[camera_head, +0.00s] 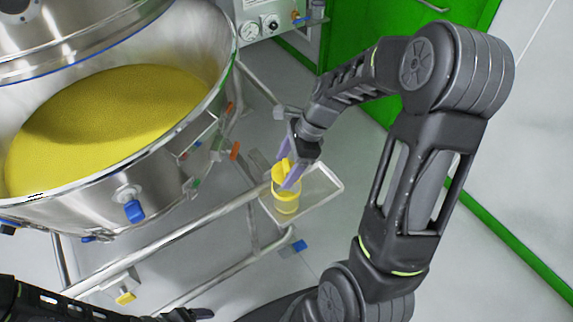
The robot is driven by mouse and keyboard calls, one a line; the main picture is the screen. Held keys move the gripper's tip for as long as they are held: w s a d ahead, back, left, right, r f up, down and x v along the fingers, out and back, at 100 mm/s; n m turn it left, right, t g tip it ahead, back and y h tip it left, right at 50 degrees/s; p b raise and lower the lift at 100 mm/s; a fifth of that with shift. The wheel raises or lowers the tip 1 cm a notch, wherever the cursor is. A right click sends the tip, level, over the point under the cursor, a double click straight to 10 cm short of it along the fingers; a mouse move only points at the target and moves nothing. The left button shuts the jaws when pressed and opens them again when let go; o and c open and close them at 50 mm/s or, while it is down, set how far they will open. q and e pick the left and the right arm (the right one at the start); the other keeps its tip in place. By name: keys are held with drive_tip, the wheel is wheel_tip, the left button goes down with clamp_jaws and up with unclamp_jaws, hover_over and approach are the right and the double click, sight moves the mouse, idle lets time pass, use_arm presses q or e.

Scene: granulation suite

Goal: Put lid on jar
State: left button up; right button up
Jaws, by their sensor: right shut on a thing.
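The jar (287,206) is small and clear with yellow in it, and stands upright on a small metal tray. My right gripper (288,180) comes down from above and is shut on the yellow lid (281,169). The lid is tilted and sits right over the jar's mouth; I cannot tell whether it touches the rim. The fingers partly hide the lid and the jar's top. My left arm comes in at the lower left, and what seems to be the left gripper (188,314) is cut off at the bottom edge, its jaws unclear.
The tray (325,199) hangs by a metal rail (190,232) and has bare room right of the jar. A large steel bowl (190,130) of yellow granules fills the left. A panel with gauges (250,32) and green cabinets (350,40) stand behind.

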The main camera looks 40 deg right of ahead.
sight(286, 174)
drive_tip(key=shift+f+b, duration=1.5)
drive_tip(key=shift+f, duration=0.3)
drive_tip(key=shift+p, duration=0.3)
drive_tip(key=shift+f+b, duration=0.7)
drive_tip(key=shift+f, duration=0.3)
drive_tip(key=o, duration=1.4)
drive_tip(key=shift+r, duration=0.1)
drive_tip(key=v, duration=0.7)
drive_tip(key=shift+r, duration=0.35)
